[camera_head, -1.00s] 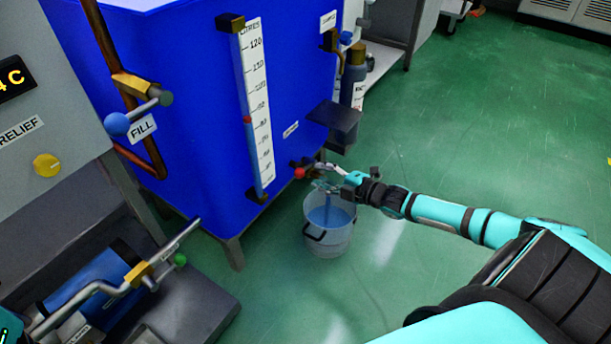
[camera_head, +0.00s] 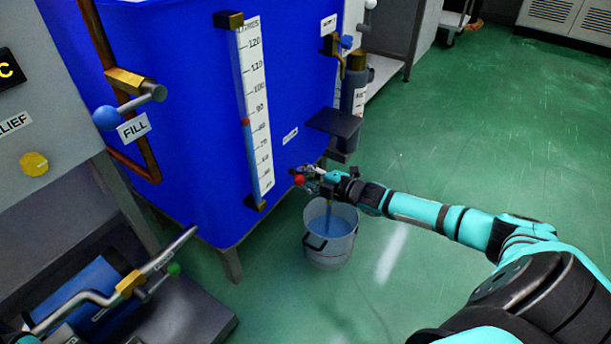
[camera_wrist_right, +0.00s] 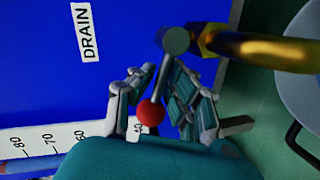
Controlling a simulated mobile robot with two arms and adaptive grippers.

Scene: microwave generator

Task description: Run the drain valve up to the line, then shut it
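The drain valve's red knob (camera_head: 299,180) is low on the blue tank's front corner. Its lever and knob (camera_wrist_right: 151,112) show in the right wrist view, beside a brass pipe (camera_wrist_right: 265,50) and the DRAIN label (camera_wrist_right: 85,32). My right gripper (camera_head: 312,180) is at the valve. A sight gauge (camera_head: 254,105) with a number scale has a red mark (camera_head: 245,122) between 80 and 90.
A clear bucket (camera_head: 330,248) with bluish water stands under the drain. A dark shelf (camera_head: 334,122) juts from the tank above my right gripper. The FILL valve's blue knob (camera_head: 106,118) and a pump (camera_head: 85,290) are at left. The green floor at right is clear.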

